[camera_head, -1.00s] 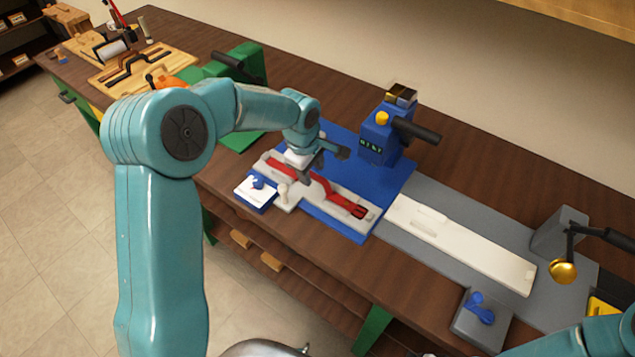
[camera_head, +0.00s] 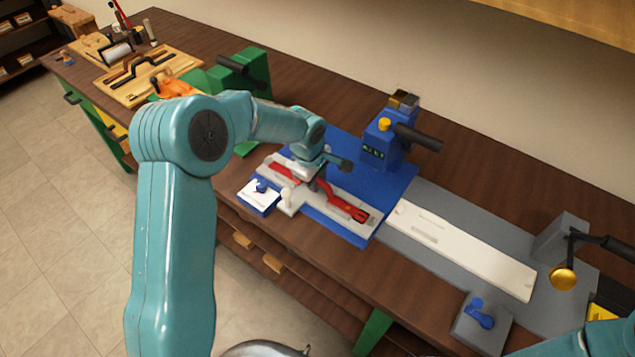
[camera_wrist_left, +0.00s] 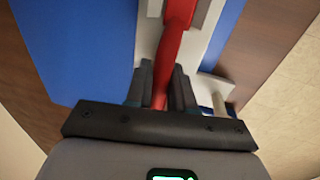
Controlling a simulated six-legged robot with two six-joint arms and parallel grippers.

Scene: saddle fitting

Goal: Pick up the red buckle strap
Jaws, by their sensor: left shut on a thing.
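The red buckle strap (camera_head: 346,208) lies along a pale grey fixture plate (camera_head: 371,222) on the blue base (camera_head: 398,177). Its forked red end points to the lower right. My left gripper (camera_head: 311,184) is over the strap's middle, with its arm coming from the left. In the left wrist view the red strap (camera_wrist_left: 168,52) runs between the two dark fingers of my left gripper (camera_wrist_left: 161,88), which is shut on it. The head view does not clearly show whether the strap is off the plate. My right gripper is not seen.
A blue machine (camera_head: 378,142) with a black handle stands behind the fixture. A long white plate (camera_head: 470,250) lies to the right. A green machine (camera_head: 240,78) stands at the back left.

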